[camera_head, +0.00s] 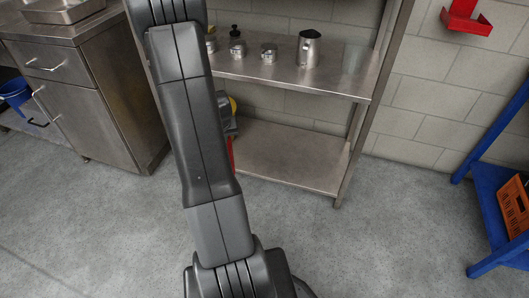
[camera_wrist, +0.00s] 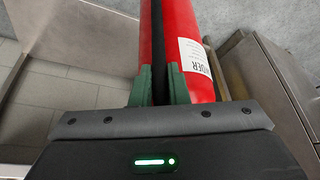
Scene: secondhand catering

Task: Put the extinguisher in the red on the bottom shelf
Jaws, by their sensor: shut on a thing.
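A red extinguisher (camera_wrist: 191,60) with a white label fills the top middle of the wrist view. A dark strip runs along it between my green-tipped fingers. My gripper (camera_wrist: 159,86) is shut on it. In the head view my arm hides most of the extinguisher; only a thin red sliver (camera_head: 231,151) shows beside my arm, at the left of the shelf unit. The bare steel bottom shelf (camera_head: 290,155) is visible to the right of my arm. I cannot tell whether the extinguisher touches the shelf.
The shelf above (camera_head: 335,80) holds a steel jug (camera_head: 308,49) and several small vessels. A steel cabinet (camera_head: 95,105) stands left. A blue rack (camera_head: 490,185) with an orange crate (camera_head: 515,205) stands right. A red bracket (camera_head: 466,20) hangs on the wall. Floor in front is clear.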

